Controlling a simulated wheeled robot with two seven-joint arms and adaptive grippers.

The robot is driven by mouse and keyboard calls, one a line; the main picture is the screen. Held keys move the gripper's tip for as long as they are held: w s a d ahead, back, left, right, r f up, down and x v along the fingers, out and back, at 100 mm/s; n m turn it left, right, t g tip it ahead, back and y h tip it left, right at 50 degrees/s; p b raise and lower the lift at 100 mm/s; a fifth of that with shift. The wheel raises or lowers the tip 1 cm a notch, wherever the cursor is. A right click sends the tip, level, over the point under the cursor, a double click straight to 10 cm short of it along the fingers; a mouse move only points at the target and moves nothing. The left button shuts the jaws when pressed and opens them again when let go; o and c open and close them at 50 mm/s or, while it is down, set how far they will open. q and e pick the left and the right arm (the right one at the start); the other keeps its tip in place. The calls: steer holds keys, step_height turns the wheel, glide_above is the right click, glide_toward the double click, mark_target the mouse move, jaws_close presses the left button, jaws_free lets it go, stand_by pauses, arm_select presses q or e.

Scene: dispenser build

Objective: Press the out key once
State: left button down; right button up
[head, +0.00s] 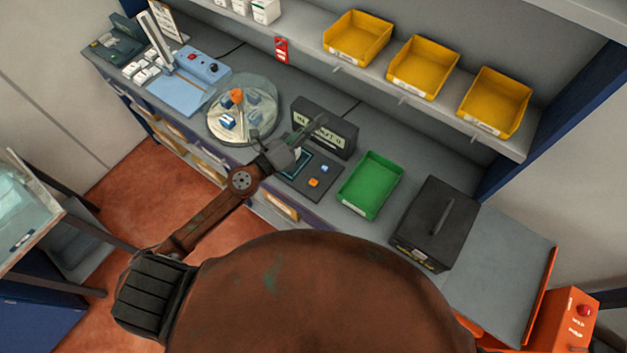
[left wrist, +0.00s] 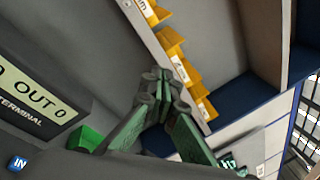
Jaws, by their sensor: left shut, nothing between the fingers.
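The terminal's dark key panel (head: 300,184) lies on the counter with an orange key (head: 313,182) and a blue key (head: 324,168). The blue key (left wrist: 17,163) reads IN in the left wrist view; the orange key's label is too small to read. Behind the panel stands the terminal display (head: 338,139), which also shows in the left wrist view (left wrist: 38,100) and reads OUT 0. My left gripper (head: 320,119) is shut and empty, above the panel in front of the display, apart from both keys. It also shows in the left wrist view (left wrist: 156,74). My right gripper is not in view.
A green tray (head: 348,205) sits right of the key panel, then a black box (head: 405,242). A round clear turntable (head: 268,134) holding small items is to the left. Yellow bins (head: 341,53) stand on the shelf above. An orange box with a red button (head: 562,318) is far right.

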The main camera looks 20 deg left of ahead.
arm_select(q)
steer(key=s+d+f+m+g+h, duration=0.1)
steer(key=s+d+m+g+h, duration=0.15)
steer(key=d+m+g, duration=0.35)
steer(key=m+g+y+p, duration=0.1)
steer(key=m+g+y, duration=0.45)
steer(key=m, duration=0.85)
glide_above(312, 183)
step_height(312, 183, down, 15)
steer(key=t+y, duration=0.1)
steer(key=t, duration=0.1)
steer(key=shift+a+f, duration=0.1)
steer(key=shift+f, duration=0.1)
step_height(312, 183, down, 8)
steer(key=b, duration=0.4)
steer(key=shift+f+b, duration=0.15)
steer(key=shift+b, duration=0.15)
steer(key=shift+f, duration=0.3)
steer(key=shift+b, duration=0.3)
